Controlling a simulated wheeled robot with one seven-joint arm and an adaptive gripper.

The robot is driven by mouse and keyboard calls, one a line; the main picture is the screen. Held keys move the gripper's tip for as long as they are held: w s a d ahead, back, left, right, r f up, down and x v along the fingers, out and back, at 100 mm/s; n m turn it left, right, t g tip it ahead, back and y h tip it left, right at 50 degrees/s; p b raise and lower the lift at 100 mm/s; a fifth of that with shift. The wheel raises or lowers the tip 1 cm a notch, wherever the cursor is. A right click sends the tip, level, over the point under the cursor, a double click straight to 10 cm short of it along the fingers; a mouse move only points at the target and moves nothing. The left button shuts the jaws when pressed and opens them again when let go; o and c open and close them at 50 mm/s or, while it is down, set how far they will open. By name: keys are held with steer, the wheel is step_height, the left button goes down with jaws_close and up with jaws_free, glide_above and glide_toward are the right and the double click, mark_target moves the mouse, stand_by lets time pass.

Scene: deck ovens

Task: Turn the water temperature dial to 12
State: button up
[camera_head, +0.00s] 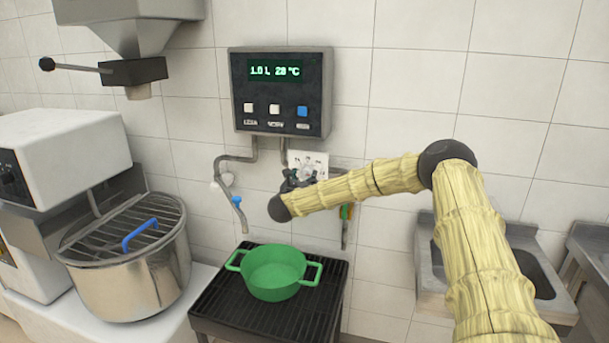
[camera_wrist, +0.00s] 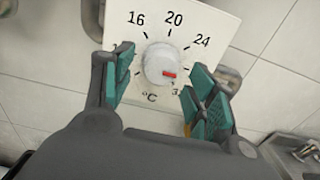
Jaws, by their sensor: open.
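The temperature dial is a round grey knob (camera_wrist: 160,62) on a white plate (camera_wrist: 205,18) marked 16, 20, 24 and °C. A red mark on the knob points right and slightly down, past 24 toward the right finger. Other numbers are partly hidden by the fingers. My gripper (camera_wrist: 160,72) is open, with one teal-padded finger on each side of the knob and visible gaps between. In the head view my gripper (camera_head: 298,181) is in front of the plate (camera_head: 318,159) and covers its lower part. The display (camera_head: 274,71) reads 1.0 L and what looks like 28 °C.
The control box (camera_head: 318,95) with three buttons hangs above the dial. Pipes and a spout (camera_head: 238,215) are to its left. A green pot (camera_head: 273,276) stands on a black grate (camera_head: 225,312) below. A mixer bowl (camera_head: 130,285) is at left, a sink (camera_head: 430,265) at right.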

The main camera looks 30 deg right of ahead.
steer(key=shift+w+d, duration=0.4)
steer(key=shift+d, duration=0.1)
steer(key=shift+c, duration=0.4)
steer(key=c, duration=1)
steer(key=shift+o, duration=0.3)
steer(key=shift+f, duration=0.1)
steer(key=shift+n, duration=0.3)
